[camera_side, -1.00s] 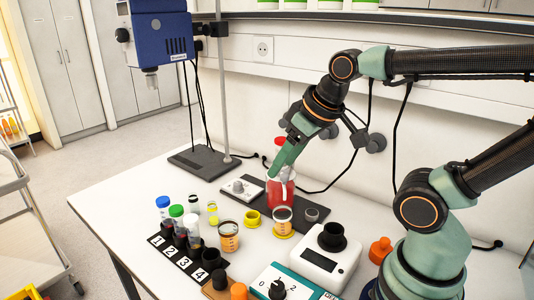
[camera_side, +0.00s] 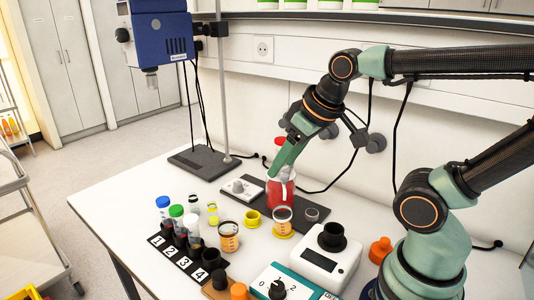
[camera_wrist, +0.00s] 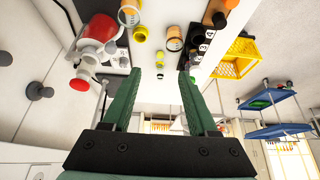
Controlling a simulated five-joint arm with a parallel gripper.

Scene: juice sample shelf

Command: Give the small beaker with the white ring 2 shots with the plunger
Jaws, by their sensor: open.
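The red pump bottle (camera_side: 281,190), which has a red plunger head (camera_side: 281,142), stands on a dark mat. In the wrist view the bottle (camera_wrist: 98,32) is at the upper left. A small beaker with a pale rim (camera_side: 283,219) stands in front of it, on a yellow base; it also shows in the wrist view (camera_wrist: 130,13). A second beaker (camera_side: 228,236), with orange contents, stands to its left.
An empty yellow holder (camera_side: 252,218) sits beside the beaker. A numbered rack (camera_side: 187,263) with capped tubes, a white device with a black cup (camera_side: 323,262) and a teal dial box (camera_side: 283,284) line the front. Small vials (camera_side: 212,212) stand at the left. The left table top is clear.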

